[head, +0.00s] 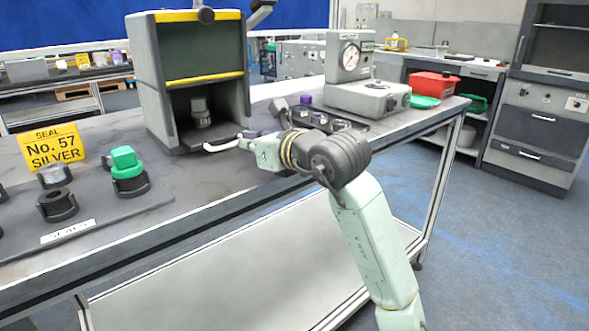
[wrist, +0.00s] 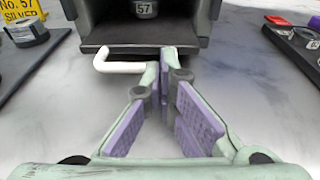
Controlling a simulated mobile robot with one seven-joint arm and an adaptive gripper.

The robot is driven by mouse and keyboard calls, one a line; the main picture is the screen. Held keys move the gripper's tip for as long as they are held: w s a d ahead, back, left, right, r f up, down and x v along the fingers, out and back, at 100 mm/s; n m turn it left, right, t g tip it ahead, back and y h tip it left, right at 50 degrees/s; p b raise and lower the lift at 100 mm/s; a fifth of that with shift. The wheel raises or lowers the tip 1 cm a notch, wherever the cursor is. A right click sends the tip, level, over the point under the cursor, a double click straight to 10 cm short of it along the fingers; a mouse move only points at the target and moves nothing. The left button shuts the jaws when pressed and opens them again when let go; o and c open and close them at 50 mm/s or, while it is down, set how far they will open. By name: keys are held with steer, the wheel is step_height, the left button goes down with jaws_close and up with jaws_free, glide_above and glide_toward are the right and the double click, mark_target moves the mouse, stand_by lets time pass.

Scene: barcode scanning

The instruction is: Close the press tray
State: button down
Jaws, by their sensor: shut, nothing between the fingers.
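The press (head: 160,90) is a grey box with yellow stripes, standing on the bench. Its dark tray (wrist: 95,48) lies in the lower opening, with the front edge facing me and a white bar handle (wrist: 122,67) sticking out. The handle also shows in the head view (head: 216,147). A seal piece marked 57 (wrist: 146,9) stands inside on the tray. My gripper (wrist: 168,58) is shut and empty, its fingertips at the tray's front edge, just right of the handle. I cannot tell whether they touch. In the head view my gripper (head: 246,143) partly covers the handle's right end.
A yellow sign reading "SEAL No. 57 SILVER" (head: 53,147) and a mat with several seal pieces (head: 105,205) are on the left. A gauge device (head: 352,85) and a dark tray of small parts (head: 318,117) stand on the right. Bare bench lies in front of the press.

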mark_target(235, 136)
steer(key=x, duration=0.3)
steer(key=shift+w+a+r, duration=0.25)
steer(key=shift+w+r, duration=0.05)
steer(key=shift+w, duration=0.1)
steer(key=shift+w+r, duration=0.1)
steer(key=shift+d, duration=0.15)
